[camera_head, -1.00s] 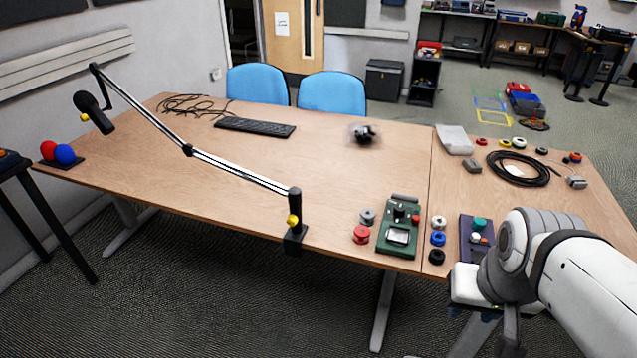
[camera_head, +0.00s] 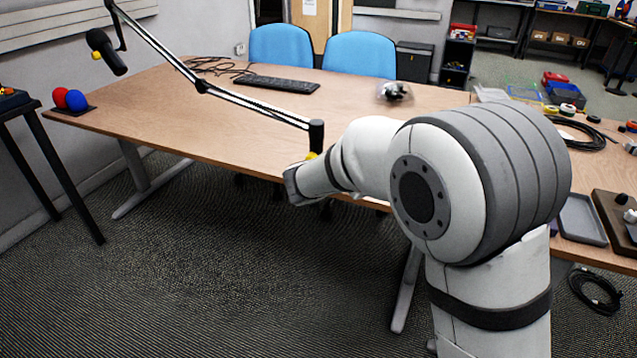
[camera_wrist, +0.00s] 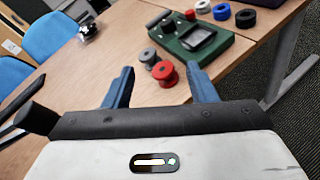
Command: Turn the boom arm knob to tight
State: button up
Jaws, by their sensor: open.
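The boom arm (camera_head: 250,105) reaches over the table from a dark upright post (camera_head: 316,135) near the table's front edge. Its yellow knob (camera_head: 312,156) shows as a small patch, partly hidden by my arm. Its setting cannot be read. In the wrist view a dark cylinder at the left (camera_wrist: 38,118) looks like the top of the post; the knob does not show there. My gripper (camera_wrist: 163,86) is open, its two blue fingers apart with nothing held between them. In the head view my wrist end is beside the post, and the fingers are hidden.
A red spool (camera_wrist: 165,73), a grey spool (camera_wrist: 149,57) and a green device (camera_wrist: 192,40) lie on the table beyond my fingers. A keyboard (camera_head: 277,85) lies farther back. Blue chairs (camera_head: 359,54) stand behind the table. The floor in front is clear.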

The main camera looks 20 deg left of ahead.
jog(key=a+f+n+t+y+b, duration=0.2)
jog(key=a+f+n+y, duration=0.15)
jog(key=a, duration=0.55)
jog(key=a+f+n+t+y+b, duration=0.25)
jog(key=a+f+n, duration=0.2)
jog(key=a, duration=0.45)
jog(key=w, duration=0.7)
jog(key=shift+w+r+n+h, duration=0.15)
jog(key=shift+r+n+h, duration=0.05)
jog(key=shift+n+h, duration=0.1)
jog(key=shift+d+t, duration=0.1)
jog(key=shift+t, duration=0.15)
jog(key=c, duration=1)
jog(key=m+b, duration=0.4)
jog(key=b, duration=0.2)
jog(key=shift+m, duration=0.3)
